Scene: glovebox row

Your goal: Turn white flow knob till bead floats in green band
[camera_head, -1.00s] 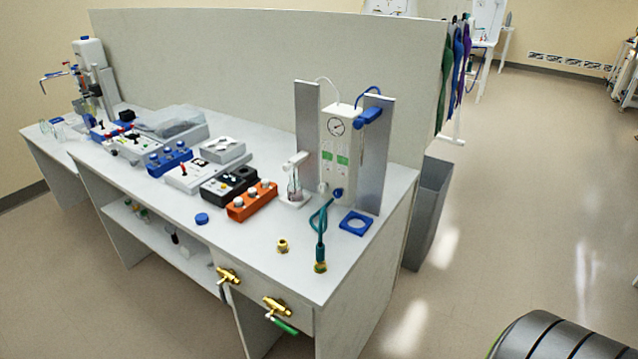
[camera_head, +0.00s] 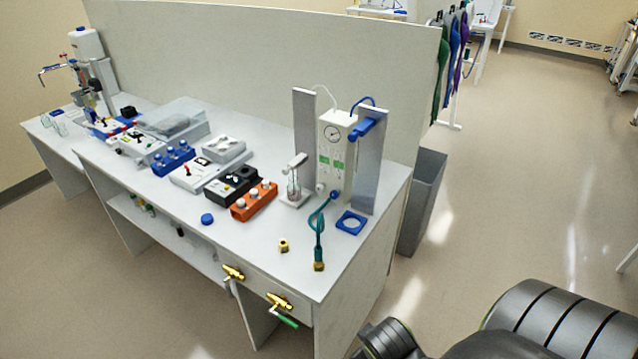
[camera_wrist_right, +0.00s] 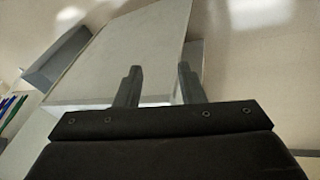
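A white flow panel (camera_head: 333,140) stands upright between two grey metal posts at the right end of the bench. It has a round gauge (camera_head: 333,132) near its top and two small windows with green bands (camera_head: 331,163). A small white knob (camera_head: 320,187) shows low on the panel's front, beside a blue fitting (camera_head: 334,194). The bead is too small to make out. My right gripper (camera_wrist_right: 158,68) is open and empty in the right wrist view, clear of the panel. My left gripper is in neither view.
Brass valves (camera_head: 279,301) project from the bench front. A grey bin (camera_head: 424,200) stands beyond the bench end.

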